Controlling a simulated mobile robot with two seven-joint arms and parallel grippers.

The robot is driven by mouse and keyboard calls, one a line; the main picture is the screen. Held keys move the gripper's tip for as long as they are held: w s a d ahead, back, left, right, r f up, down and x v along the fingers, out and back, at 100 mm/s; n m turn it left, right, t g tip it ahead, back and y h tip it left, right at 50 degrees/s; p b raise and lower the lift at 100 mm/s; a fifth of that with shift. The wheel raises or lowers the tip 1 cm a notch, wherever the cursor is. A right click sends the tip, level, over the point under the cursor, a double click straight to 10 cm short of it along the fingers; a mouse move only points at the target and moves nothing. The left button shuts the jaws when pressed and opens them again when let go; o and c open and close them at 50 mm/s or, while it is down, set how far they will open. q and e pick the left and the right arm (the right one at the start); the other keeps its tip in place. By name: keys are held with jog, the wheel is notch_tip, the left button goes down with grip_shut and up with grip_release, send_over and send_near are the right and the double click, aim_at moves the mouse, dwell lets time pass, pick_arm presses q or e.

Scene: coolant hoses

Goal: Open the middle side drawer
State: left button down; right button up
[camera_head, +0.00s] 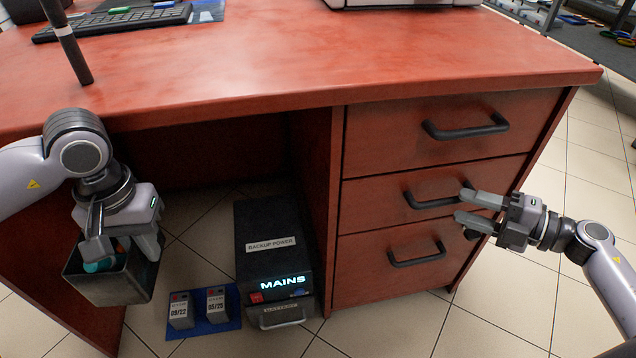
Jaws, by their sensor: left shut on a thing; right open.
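The red wooden desk has a stack of three side drawers on its right. The middle side drawer (375,203) looks shut, level with the drawers above and below. Its dark bar handle (425,203) runs across its front. My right gripper (470,206) is open at the right end of this handle, its two fingers pointing left. I cannot tell whether a finger touches the handle. My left gripper (122,248) is shut on a dark bin (112,284) at the left, below the desk top's edge.
The top drawer (390,130) and bottom drawer (375,265) have similar handles. A backup power box (262,222) stands on the floor under the desk. Two small battery blocks (181,310) sit on a blue mat (228,322). A keyboard (115,22) lies on the desk. Tiled floor is free at the right.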

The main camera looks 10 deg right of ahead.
aim_at(454, 203)
pick_arm(q)
jog(key=shift+f, duration=0.4)
pick_arm(e)
jog(key=shift+x, duration=1.5)
